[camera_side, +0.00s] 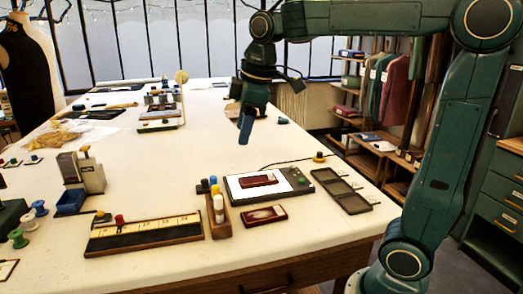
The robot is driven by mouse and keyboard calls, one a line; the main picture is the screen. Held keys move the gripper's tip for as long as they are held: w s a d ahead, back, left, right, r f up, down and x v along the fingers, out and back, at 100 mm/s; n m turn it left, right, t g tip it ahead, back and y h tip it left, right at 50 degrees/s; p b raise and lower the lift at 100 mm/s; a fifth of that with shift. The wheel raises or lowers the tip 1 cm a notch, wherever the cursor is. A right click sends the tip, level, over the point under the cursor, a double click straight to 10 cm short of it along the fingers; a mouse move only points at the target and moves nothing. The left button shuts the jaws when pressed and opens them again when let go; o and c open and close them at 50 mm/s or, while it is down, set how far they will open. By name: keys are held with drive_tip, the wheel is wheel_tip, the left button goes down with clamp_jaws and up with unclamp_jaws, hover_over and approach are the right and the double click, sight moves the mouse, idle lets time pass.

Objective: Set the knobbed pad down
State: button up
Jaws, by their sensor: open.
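My gripper (246,128) hangs above the table, pointing down, above and behind a grey panel with a white surface (238,190). It is open, and nothing shows between its fingers. A small dark red block (258,180) lies on the white surface. A dark red piece with a paler top (263,216) lies on the table just in front of the panel. I cannot make out a knob on either piece, so I cannot tell which is the knobbed pad.
Right of the panel lies a dark compartmented tray (341,190). Left of it stands a wooden holder with bottles (218,214). A long box with cream cards (144,234) lies front left. Several spools stand at the left edge. The table's middle is largely clear.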

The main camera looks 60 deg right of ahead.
drive_tip(key=s+a+f+m+t, duration=0.1)
drive_tip(key=s+f+m, duration=0.2)
drive_tip(key=s, duration=0.5)
drive_tip(key=s+a+f+m+t, duration=0.1)
drive_tip(key=s+f+m, duration=0.3)
drive_tip(key=s, duration=0.5)
drive_tip(key=shift+s+a+f, duration=0.15)
drive_tip(key=shift+s+a, duration=0.1)
drive_tip(key=shift+a, duration=0.45)
